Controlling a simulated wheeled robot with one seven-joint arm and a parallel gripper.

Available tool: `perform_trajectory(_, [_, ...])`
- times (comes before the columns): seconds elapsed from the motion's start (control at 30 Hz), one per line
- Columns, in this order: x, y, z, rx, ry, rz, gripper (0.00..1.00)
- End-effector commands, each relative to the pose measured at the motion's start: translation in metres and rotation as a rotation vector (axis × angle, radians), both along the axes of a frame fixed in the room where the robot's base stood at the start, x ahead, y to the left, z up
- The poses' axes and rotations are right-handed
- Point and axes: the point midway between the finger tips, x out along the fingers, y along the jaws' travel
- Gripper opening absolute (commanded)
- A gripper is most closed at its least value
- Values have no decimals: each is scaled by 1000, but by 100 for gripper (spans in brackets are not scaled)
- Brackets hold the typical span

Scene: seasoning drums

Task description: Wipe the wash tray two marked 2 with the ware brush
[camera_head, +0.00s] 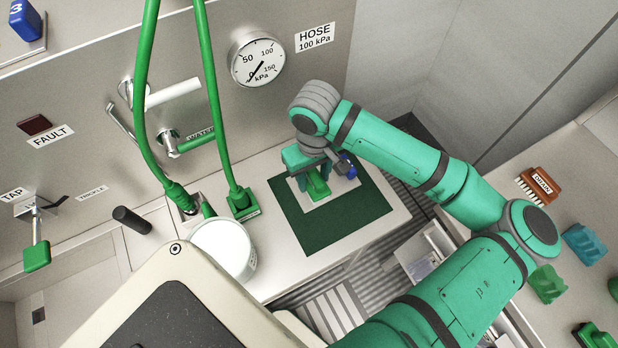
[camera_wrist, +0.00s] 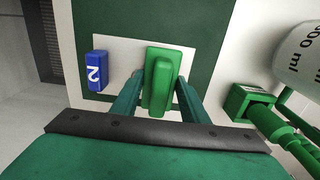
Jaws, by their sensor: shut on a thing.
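The wash tray (camera_head: 338,187) is a flat pale plate on a dark green mat (camera_head: 345,225), with a blue block (camera_head: 348,166) at its edge. In the wrist view the tray (camera_wrist: 117,50) shows the block (camera_wrist: 96,70) marked 2. My gripper (camera_head: 315,178) points down over the tray. It is shut on a green brush (camera_head: 319,188), which also shows between the fingers in the wrist view (camera_wrist: 161,75). The brush is over the tray's surface; its underside is hidden, so I cannot tell whether it touches.
Green hoses (camera_head: 208,90) hang above. On the right counter are a brown brush marked DRAIN (camera_head: 538,185), a blue sponge-like piece (camera_head: 585,244) and a green one (camera_head: 548,284).

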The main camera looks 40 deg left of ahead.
Motion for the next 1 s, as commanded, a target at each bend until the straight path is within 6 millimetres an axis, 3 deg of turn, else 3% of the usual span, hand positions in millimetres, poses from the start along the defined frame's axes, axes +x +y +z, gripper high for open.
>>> perform_trajectory(0.8, [45,-19,-1,0,-1,-4,19])
perform_trajectory(1.0, [48,-20,-2,1,1,-1,19])
